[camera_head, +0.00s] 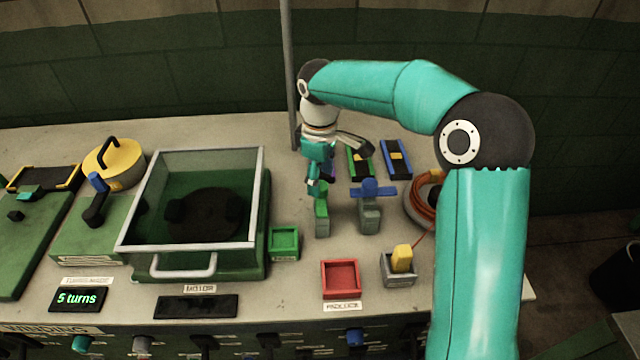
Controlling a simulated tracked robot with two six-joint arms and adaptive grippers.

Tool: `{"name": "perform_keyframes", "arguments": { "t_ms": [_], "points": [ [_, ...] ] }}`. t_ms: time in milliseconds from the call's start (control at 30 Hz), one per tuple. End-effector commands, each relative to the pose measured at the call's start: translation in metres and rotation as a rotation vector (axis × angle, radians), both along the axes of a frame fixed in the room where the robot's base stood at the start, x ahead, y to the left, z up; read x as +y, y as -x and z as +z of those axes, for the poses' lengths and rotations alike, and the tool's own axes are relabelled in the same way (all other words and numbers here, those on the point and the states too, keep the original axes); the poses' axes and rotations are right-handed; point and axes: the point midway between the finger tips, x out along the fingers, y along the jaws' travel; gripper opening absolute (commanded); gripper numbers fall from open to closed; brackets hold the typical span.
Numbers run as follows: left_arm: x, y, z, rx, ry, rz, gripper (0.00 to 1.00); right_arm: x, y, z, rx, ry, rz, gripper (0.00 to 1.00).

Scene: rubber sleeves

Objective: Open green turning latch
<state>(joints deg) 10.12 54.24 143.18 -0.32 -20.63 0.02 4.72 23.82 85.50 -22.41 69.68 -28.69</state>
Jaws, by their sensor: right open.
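The green turning latch (321,213) stands on the bench in the middle of the head view, a green piece on a small grey block. Its upper part is partly covered by my right gripper (338,168). My right gripper hangs from the teal arm that comes in from the right. It is open, with its fingers spread just above and behind the latch's top. I cannot tell whether a finger touches the latch. My left gripper is not in view.
A blue turning latch (371,190) stands close on the right. Green (362,160) and blue (397,160) trays lie behind. A clear-lidded motor box (257,215) and green box (285,241) are left. A red box (341,280) and yellow padlock (402,258) are in front.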

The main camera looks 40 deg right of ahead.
Motion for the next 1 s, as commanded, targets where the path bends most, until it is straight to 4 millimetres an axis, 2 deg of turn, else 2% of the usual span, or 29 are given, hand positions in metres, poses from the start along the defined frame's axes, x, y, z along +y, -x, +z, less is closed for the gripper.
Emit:
{"name": "perform_keyframes", "arguments": {
  "t_ms": [200, 567, 900, 933, 1000],
  "points": [
    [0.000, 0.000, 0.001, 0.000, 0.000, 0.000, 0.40, -0.001, 0.000, -0.023, 0.001, 0.001, 0.000, 0.64],
    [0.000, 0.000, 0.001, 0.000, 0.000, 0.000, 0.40, -0.001, -0.001, -0.027, -0.001, 0.001, 0.001, 0.64],
    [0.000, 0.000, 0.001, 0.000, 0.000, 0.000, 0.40, -0.001, -0.001, -0.026, -0.001, 0.001, 0.001, 0.07],
    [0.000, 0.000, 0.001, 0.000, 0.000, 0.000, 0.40, -0.001, -0.001, -0.026, -0.001, 0.001, 0.001, 0.04],
    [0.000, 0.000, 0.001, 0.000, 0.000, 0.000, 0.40, 0.001, 0.000, -0.026, -0.001, 0.001, 0.000, 0.04]
  ]
}}
